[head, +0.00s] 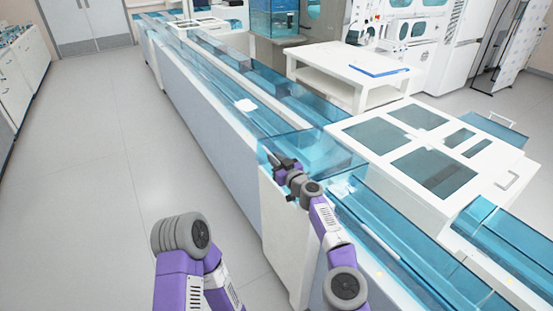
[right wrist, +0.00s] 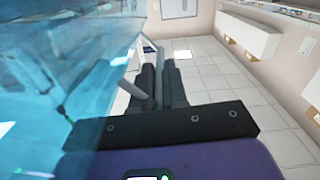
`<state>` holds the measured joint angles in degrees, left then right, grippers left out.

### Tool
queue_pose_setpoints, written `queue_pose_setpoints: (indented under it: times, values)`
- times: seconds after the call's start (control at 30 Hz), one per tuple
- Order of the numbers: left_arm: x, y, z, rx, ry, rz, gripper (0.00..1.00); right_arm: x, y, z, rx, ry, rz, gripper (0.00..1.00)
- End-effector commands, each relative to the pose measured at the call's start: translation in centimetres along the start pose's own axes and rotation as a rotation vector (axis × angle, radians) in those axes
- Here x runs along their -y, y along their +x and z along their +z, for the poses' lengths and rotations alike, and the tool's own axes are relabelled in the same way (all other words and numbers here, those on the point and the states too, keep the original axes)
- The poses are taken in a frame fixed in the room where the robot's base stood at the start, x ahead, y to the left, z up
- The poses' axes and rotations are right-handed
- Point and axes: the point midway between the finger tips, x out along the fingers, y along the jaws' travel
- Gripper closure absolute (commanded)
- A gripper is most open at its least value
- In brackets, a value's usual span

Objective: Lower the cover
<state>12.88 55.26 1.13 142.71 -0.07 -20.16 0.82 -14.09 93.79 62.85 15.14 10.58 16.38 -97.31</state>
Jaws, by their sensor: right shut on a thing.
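The cover (head: 318,148) is a clear blue panel on the long white track, and it stands raised and tilted at the near section. In the right wrist view the clear blue cover (right wrist: 60,70) fills the left side. My right gripper (head: 279,162) is at the cover's near left edge. In the right wrist view my gripper's dark fingers (right wrist: 160,86) are close together beside a thin grey bar; the exact contact is partly hidden. My left arm shows at the lower left of the head view, but its gripper is out of view.
The white track (head: 215,150) runs away to the back left under more clear blue covers. A white cabinet with dark windows (head: 418,117) stands right of the cover. A white table (head: 335,62) is behind. The floor (head: 105,180) on the left is clear.

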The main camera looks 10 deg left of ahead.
Motion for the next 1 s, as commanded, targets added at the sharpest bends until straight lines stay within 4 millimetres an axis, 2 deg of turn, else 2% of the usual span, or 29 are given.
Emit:
queue_pose_setpoints:
  times: [0.33,0.37,0.5,0.83,1.0]
  values:
    - [0.0,0.0,0.0,0.000,0.000,0.000,0.57,0.1,0.0,0.0,0.000,-0.001,-0.002,1.00]
    - [0.0,0.0,0.0,0.000,0.000,0.000,0.57,0.1,0.0,0.0,0.000,-0.001,-0.002,0.83]
    - [0.0,0.0,0.0,0.000,0.000,0.000,0.57,0.1,0.0,0.0,0.000,-0.001,-0.001,0.62]
    - [0.0,-0.1,0.0,0.000,0.000,0.000,0.57,0.0,0.0,-0.1,0.000,-0.001,-0.001,0.62]
    - [-0.2,-0.6,0.0,0.000,0.000,0.000,0.57,-0.1,0.0,-1.5,0.000,-0.003,-0.001,0.62]
